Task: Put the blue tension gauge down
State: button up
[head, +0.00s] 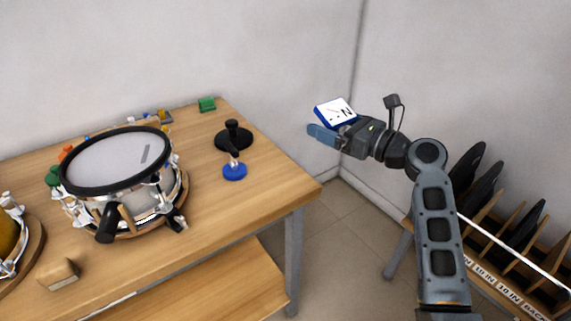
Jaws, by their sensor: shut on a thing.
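The blue tension gauge (335,112) has a white dial face with a red needle mark and a letter N. My gripper (325,133) is shut on it and holds it in the air. It is to the right of the wooden table (262,203), beyond the table's right edge in the picture and near the wall corner. The gauge is tilted, with its face towards the camera. The contact between the fingers and the gauge is partly hidden.
A snare drum (118,165) stands on the table. A black round-based stand (233,138), a blue-based piece (234,171), a green block (207,104) and a wooden block (60,275) are also there. A slotted rack (500,225) holds black pads at right. The table's front right is clear.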

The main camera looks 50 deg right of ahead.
jog(key=shift+w+d+r, duration=0.1)
jog(key=shift+d, duration=0.15)
jog(key=w+a+f, duration=0.4)
jog(key=w+a, duration=0.1)
jog(key=w+a+f, duration=0.2)
jog(key=w, duration=0.1)
jog(key=shift+w+a+f+b, duration=0.15)
jog(key=shift+w+f+b, duration=0.1)
jog(key=shift+f+b, duration=0.15)
jog(key=shift+w+a+f, duration=0.1)
jog(key=shift+w+f, duration=0.1)
jog(key=shift+f, duration=1.75)
jog(key=shift+f+b, duration=0.25)
jog(key=shift+b, duration=0.1)
jog(key=o, duration=1.2)
